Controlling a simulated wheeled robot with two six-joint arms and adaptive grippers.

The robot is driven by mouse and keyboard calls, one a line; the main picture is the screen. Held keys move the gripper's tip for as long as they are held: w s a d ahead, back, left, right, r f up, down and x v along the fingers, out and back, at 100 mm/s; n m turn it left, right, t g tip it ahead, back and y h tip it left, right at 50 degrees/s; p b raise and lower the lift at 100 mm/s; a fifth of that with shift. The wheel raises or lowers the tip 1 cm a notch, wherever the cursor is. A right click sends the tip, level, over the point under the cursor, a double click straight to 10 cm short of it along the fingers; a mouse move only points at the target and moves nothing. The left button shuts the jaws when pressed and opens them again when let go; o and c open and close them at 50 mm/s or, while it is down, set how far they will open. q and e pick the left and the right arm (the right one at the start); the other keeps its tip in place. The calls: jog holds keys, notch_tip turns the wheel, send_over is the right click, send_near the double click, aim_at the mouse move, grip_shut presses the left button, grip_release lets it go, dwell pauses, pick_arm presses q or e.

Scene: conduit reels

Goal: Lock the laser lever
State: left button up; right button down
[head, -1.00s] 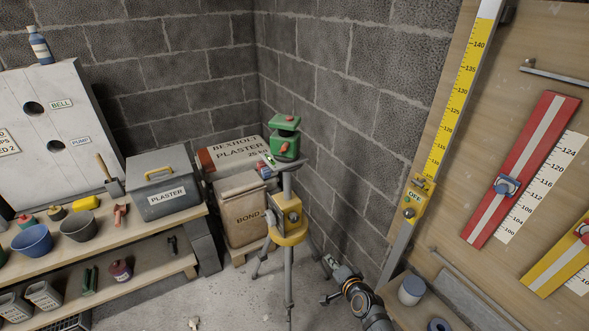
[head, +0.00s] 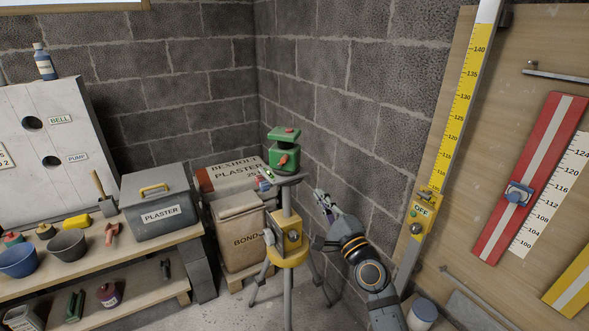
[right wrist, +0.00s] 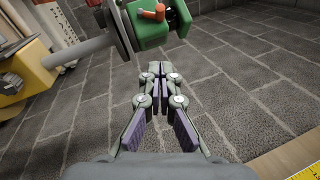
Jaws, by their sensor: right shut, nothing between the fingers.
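The green laser (head: 284,150) stands on top of a tripod (head: 288,228) with a yellow box on its column. An orange-red lever (head: 284,161) sits on the laser's front. In the right wrist view the laser (right wrist: 153,30) is at the top, with its orange lever (right wrist: 152,13) near the upper edge. My right gripper (head: 322,198) is right of the tripod, below laser height, apart from the laser. Its fingers (right wrist: 160,70) are shut and empty, pointing towards the space just below the laser in the wrist view. My left gripper is not in view.
A block wall (head: 370,130) stands close behind and right of the tripod. The yellow measuring staff (head: 456,120) with an OFF box (head: 423,211) is at right. A bond bag (head: 240,240), plaster sack and grey plaster bin (head: 158,198) are at left.

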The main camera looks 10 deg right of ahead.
send_near(288, 159)
jog(key=w+d, duration=0.2)
jog(key=w, duration=0.2)
jog(key=shift+w+a+r+p, duration=0.25)
jog(key=shift+w+a, duration=0.1)
jog(key=shift+a, duration=0.2)
jog(key=shift+w+a+r+p, duration=0.2)
jog(key=shift+w+a+p, duration=0.1)
jog(key=shift+a, duration=0.25)
jog(key=shift+w+a+r+p, duration=0.25)
jog(key=shift+w+a, duration=0.1)
jog(key=shift+a, duration=0.2)
